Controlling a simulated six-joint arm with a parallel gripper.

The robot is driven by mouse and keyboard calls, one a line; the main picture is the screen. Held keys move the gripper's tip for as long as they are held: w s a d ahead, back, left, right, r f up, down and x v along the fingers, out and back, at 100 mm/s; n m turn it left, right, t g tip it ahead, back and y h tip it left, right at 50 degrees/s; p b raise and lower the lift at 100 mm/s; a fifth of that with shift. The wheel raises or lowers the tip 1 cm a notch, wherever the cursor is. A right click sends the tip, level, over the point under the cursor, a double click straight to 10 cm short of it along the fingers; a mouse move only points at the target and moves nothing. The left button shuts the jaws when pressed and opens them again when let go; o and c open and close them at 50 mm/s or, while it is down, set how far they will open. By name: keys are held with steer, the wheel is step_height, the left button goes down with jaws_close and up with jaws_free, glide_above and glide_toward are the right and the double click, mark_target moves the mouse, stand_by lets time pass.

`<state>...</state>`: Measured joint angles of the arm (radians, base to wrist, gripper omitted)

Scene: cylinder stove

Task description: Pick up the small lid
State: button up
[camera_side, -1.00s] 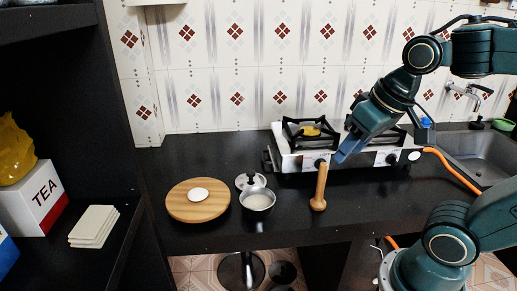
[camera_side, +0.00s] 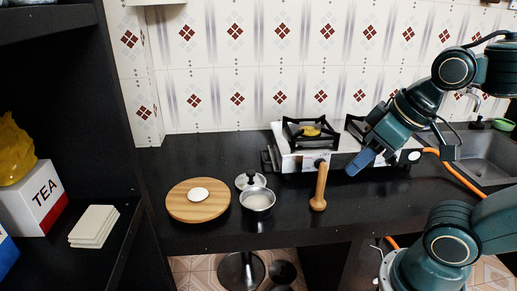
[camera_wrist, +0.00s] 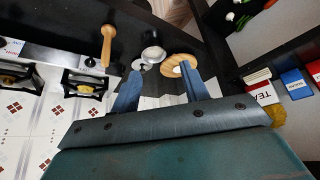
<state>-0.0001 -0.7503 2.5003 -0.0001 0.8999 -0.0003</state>
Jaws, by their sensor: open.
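The small lid (camera_side: 251,181) is a metal disc with a black knob. It sits on the dark counter just behind a small metal pot (camera_side: 258,201), which hides its front edge. The lid also shows in the wrist view (camera_wrist: 140,65), between the pot and my fingers. My gripper (camera_side: 354,169) is in the air in front of the stove, well to the right of the lid. In the wrist view my gripper (camera_wrist: 159,71) has two blue fingers spread apart with nothing held between them.
A round wooden board (camera_side: 182,208) with a white disc (camera_side: 198,195) lies left of the pot. The stove (camera_side: 300,160) is behind. A shelf with a TEA box (camera_side: 35,200) is at left.

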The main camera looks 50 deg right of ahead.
stand_by(0.4)
steer(key=shift+o, duration=1)
steer(key=w+d+r+n+g, duration=0.1)
steer(key=w+r+n, duration=0.15)
steer(key=w, duration=0.35)
steer(key=w+d+r+n+g, duration=0.1)
steer(key=w+r+n, duration=0.15)
steer(key=w, duration=0.35)
steer(key=n+g, duration=0.4)
steer(key=n, duration=1)
glide_above(251, 171)
steer(key=shift+f, duration=14.45)
